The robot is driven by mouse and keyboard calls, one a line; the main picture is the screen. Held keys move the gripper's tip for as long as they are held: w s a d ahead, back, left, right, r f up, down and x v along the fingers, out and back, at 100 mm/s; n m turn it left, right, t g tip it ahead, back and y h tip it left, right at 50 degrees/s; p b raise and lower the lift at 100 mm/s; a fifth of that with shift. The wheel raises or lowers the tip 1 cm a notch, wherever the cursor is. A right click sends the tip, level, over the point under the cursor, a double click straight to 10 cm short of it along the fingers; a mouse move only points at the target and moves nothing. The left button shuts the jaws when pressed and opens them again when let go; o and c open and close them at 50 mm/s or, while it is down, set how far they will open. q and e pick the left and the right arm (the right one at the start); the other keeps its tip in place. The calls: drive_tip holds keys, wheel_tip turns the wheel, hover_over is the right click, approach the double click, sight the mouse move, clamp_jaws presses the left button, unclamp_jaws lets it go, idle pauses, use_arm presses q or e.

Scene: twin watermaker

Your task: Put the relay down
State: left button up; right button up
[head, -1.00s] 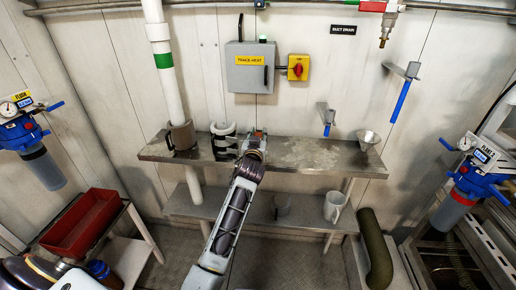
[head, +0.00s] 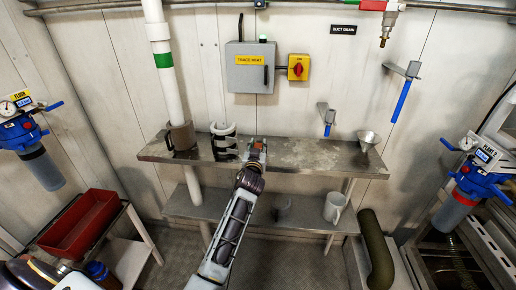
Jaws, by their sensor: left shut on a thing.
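My left gripper (head: 255,154) is at the steel shelf (head: 315,158), a little left of its middle. It is shut on the relay (head: 260,140), a small thing with an orange-red part that shows just past the fingertips. The gripper hides most of the relay, and I cannot tell whether the relay touches the shelf top.
A white and dark clamp-like holder (head: 223,140) stands just left of the gripper. A brown cuff (head: 181,136) is around the white pipe. A funnel (head: 367,140) is at the shelf's right. A pale jug (head: 334,207) stands on the lower shelf. The upper shelf's middle right is bare.

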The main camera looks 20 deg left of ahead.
use_arm(q)
drive_tip(key=shift+f, duration=0.1)
drive_tip(key=o, duration=1.2)
drive_tip(key=shift+c, duration=0.2)
use_arm(e)
drive_tip(key=shift+w+d+r, duration=0.1)
drive_tip(key=shift+w+d, duration=0.15)
drive_tip(key=shift+d, duration=0.35)
drive_tip(key=shift+a, duration=0.15)
